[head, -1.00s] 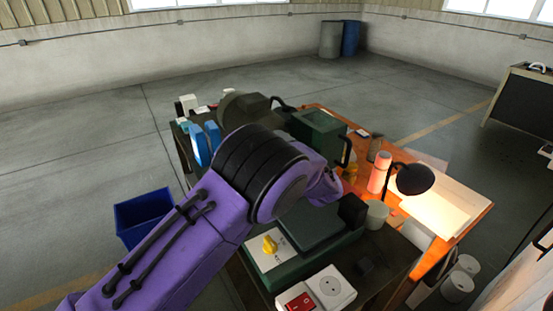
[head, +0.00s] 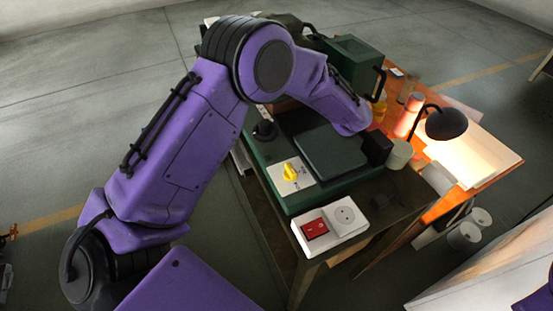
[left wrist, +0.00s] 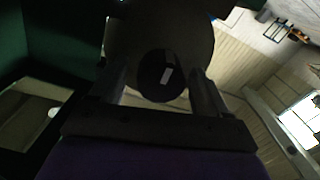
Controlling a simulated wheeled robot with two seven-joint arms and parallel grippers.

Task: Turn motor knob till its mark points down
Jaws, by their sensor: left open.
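In the left wrist view, a dark round knob (left wrist: 155,88) with a pale rectangular mark (left wrist: 167,75) faces the camera, in front of a large dim rounded body (left wrist: 192,40), seemingly the motor. The mark lies towards the top of that picture; the picture is tilted and dark, so I cannot tell its true direction. My left gripper (left wrist: 160,92) is open, one finger on each side of the knob; I cannot tell whether they touch it. In the head view my purple left arm hides this gripper and most of the motor (head: 290,22). My right gripper is out of view.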

